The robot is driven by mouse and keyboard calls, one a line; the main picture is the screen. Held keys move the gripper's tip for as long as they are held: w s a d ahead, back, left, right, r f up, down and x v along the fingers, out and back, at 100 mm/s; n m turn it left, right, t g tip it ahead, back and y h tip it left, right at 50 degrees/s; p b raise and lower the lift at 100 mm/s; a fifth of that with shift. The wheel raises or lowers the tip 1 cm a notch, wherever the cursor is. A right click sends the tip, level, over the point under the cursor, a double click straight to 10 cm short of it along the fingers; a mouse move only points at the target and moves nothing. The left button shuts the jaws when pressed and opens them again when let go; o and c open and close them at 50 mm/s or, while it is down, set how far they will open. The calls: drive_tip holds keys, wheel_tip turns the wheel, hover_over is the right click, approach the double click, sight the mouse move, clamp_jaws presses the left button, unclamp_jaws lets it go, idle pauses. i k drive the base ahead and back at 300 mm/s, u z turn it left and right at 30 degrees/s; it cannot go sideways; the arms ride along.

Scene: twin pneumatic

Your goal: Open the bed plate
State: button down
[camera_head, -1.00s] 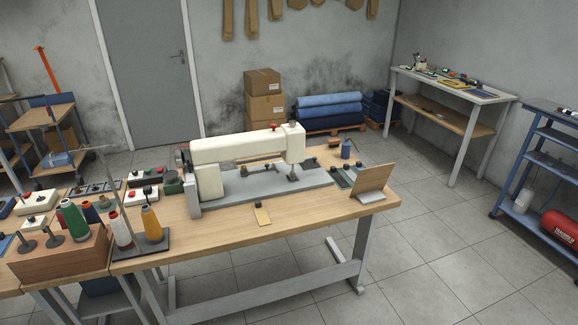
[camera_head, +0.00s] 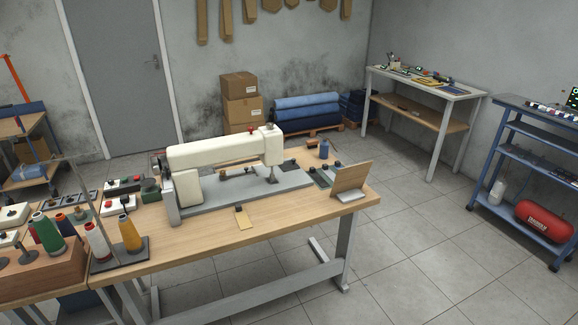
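A cream sewing machine (camera_head: 221,153) stands on a wooden table. Its grey bed (camera_head: 240,191) lies flat under the arm of the machine. I cannot make out a separate bed plate or whether one is open at this distance. My gripper is not in view.
The wooden table (camera_head: 297,214) carries thread cones (camera_head: 130,233) at left and a tilted wooden board (camera_head: 351,177) at right. A blue shelf cart (camera_head: 528,165) with a red tank (camera_head: 543,221) stands at right. Boxes (camera_head: 240,98) and blue rolls (camera_head: 306,112) are behind. Tiled floor is free at front right.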

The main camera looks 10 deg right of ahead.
sight(290, 164)
drive_tip(key=u, duration=0.05)
drive_tip(key=i, duration=0.95)
drive_tip(key=z, duration=0.95)
drive_tip(key=k, duration=0.1)
drive_tip(key=u, duration=3)
drive_tip(key=k, duration=0.85)
drive_tip(key=z, duration=0.05)
